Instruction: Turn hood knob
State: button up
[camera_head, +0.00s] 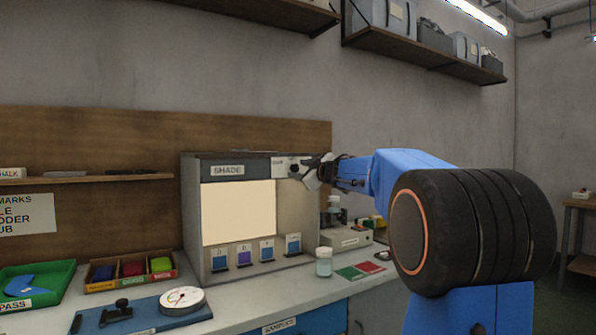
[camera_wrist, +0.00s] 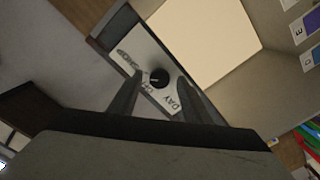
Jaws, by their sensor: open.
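The hood (camera_head: 190,222) is a grey box with a "SHADE" label and a lit cream panel (camera_head: 238,212) inside. Its knob (camera_wrist: 159,77) is small, round and black, on a pale plate (camera_wrist: 152,62) with lettering that includes "SHOP" and "DAY". In the head view the plate sits at the hood's upper right, and the knob shows just left of my gripper (camera_head: 312,171). In the wrist view my gripper (camera_wrist: 155,98) is open, one finger on each side of the knob's near side. I cannot tell whether the fingers touch the plate.
Several blue sample cards (camera_head: 243,256) stand along the hood's front. A jar (camera_head: 324,262) and green and red swatches (camera_head: 358,270) are on the bench to the right. A dial gauge (camera_head: 183,299), a tray of coloured items (camera_head: 131,269) and a green bin (camera_head: 36,287) are at left.

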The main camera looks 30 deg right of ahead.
jog(key=shift+w, duration=0.7)
jog(key=shift+c, duration=0.6)
jog(key=c, duration=0.9)
jog(key=shift+n, duration=0.4)
jog(key=n, duration=0.4)
jog(key=shift+n, duration=0.3)
jog(key=n, duration=0.4)
jog(key=shift+n, duration=0.3)
